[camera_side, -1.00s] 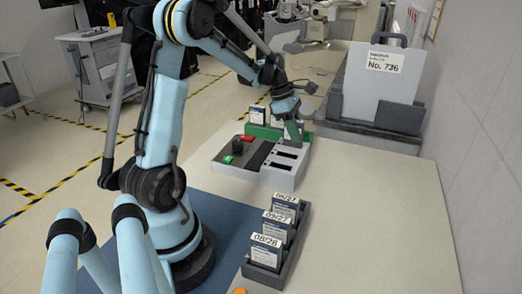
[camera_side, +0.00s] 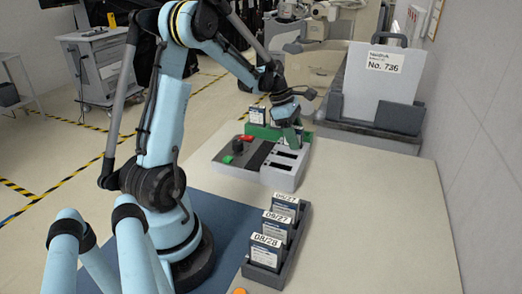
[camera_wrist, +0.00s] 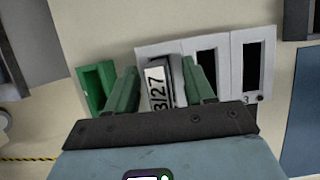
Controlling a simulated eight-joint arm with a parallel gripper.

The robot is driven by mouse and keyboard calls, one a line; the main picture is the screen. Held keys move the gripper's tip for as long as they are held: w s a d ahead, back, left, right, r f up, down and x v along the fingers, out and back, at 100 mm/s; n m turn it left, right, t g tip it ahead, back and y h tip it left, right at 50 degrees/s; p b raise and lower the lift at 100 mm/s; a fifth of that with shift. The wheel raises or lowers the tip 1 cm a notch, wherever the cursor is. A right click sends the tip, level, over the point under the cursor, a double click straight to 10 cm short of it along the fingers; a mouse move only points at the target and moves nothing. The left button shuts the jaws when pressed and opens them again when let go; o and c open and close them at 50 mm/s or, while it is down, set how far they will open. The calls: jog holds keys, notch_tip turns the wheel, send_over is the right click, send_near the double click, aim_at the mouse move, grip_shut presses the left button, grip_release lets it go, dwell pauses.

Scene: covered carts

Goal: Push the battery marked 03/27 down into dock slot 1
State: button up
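The battery marked 03/27 (camera_wrist: 157,90) shows in the wrist view between my green fingers, its label partly cut off so that "3/27" reads. It stands at the leftmost slot of the pale dock (camera_wrist: 173,52). My gripper (camera_wrist: 160,82) has a finger on each side of the battery, with narrow gaps seeming to show, so it looks open around it. In the side view, my gripper (camera_side: 291,137) is low over the far end of the dock (camera_side: 285,178) and hides the battery there. How deep the battery sits is hidden.
Two empty dark dock slots lie right of the battery in the wrist view. A green holder (camera_wrist: 97,86) is at left. In the side view, a grey rack (camera_side: 290,250) holds 3 batteries nearer the camera. A large grey case (camera_side: 384,85) stands behind right.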

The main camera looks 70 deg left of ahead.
jog(key=v, duration=1.2)
jog(key=shift+d, duration=0.1)
jog(key=s+d+f+m+t+y, duration=0.1)
jog(key=s+d+m+t, duration=0.1)
jog(key=d+m, duration=1)
jog(key=s+d+f+m+t+y, duration=0.2)
jog(key=s+d+m, duration=0.2)
jog(key=d+m, duration=0.8)
jog(key=m, duration=0.3)
